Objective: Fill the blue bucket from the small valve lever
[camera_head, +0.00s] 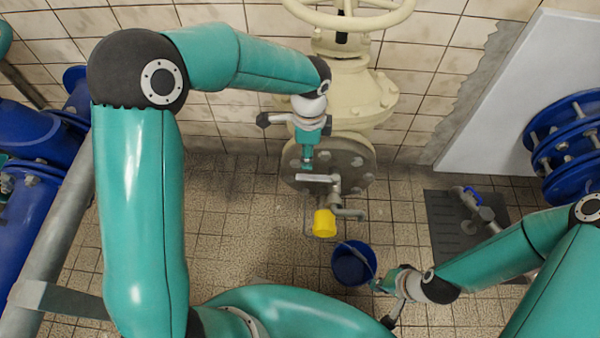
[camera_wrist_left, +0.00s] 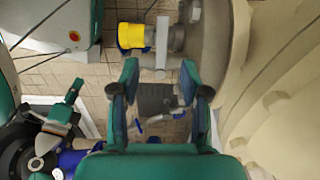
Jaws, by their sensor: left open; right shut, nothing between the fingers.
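The small valve lever (camera_head: 318,178) is a pale flat bar on a small tap in front of the round flange. It also shows in the wrist view (camera_wrist_left: 162,42), beyond the fingertips. A yellow cap (camera_head: 324,222) sits on the tap, also in the wrist view (camera_wrist_left: 131,36). My left gripper (camera_head: 307,166) is open, just above the lever; its spread fingers (camera_wrist_left: 159,82) hold nothing. The blue bucket (camera_head: 345,266) stands on the floor below the tap, slightly right. My right gripper (camera_head: 377,285) is shut and empty beside the bucket's right rim, close to its handle; contact is unclear.
A large cream valve (camera_head: 345,90) with a handwheel stands behind the tap. A dark floor plate (camera_head: 443,222) with a blue-handled valve (camera_head: 473,196) lies to the right. Blue pipes stand at the left (camera_head: 25,220) and right (camera_head: 565,150). Tiled floor is clear left of the tap.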

